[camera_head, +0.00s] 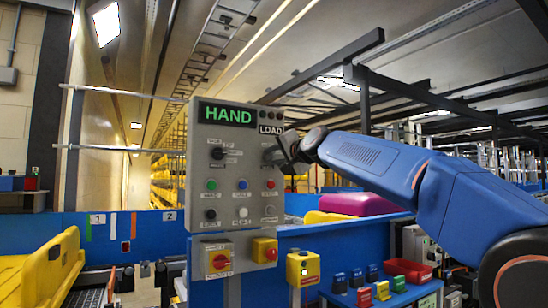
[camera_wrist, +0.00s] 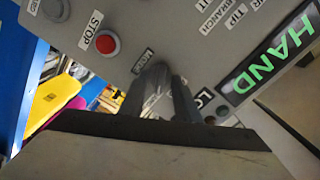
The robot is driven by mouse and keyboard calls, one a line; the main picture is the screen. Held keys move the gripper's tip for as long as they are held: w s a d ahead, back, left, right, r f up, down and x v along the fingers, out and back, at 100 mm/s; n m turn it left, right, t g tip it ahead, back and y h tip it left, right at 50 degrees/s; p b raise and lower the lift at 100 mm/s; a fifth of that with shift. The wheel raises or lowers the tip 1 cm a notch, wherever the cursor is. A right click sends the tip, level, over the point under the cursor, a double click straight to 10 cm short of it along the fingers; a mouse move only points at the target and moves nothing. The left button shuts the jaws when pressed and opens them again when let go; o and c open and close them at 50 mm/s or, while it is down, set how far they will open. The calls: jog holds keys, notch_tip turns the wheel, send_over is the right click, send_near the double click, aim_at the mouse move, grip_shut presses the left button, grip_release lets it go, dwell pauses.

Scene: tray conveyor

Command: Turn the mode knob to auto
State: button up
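My gripper (camera_head: 283,150) is at the panel's upper right, just below the LOAD display. The control there is mostly hidden behind my fingers, so I cannot make out the mode knob or its pointer.
Another black knob (camera_head: 217,153) sits at the panel's upper left. Below are coloured buttons, including a red one (camera_head: 270,184), labelled STOP in the wrist view (camera_wrist: 106,42). A red switch (camera_head: 217,260) and a yellow box (camera_head: 302,268) are lower. A yellow tray (camera_head: 35,270) lies left.

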jog(key=shift+c, duration=0.3)
grip_shut()
jog(key=shift+n, duration=0.4)
jog(key=n, duration=1.1)
dwell(0.5)
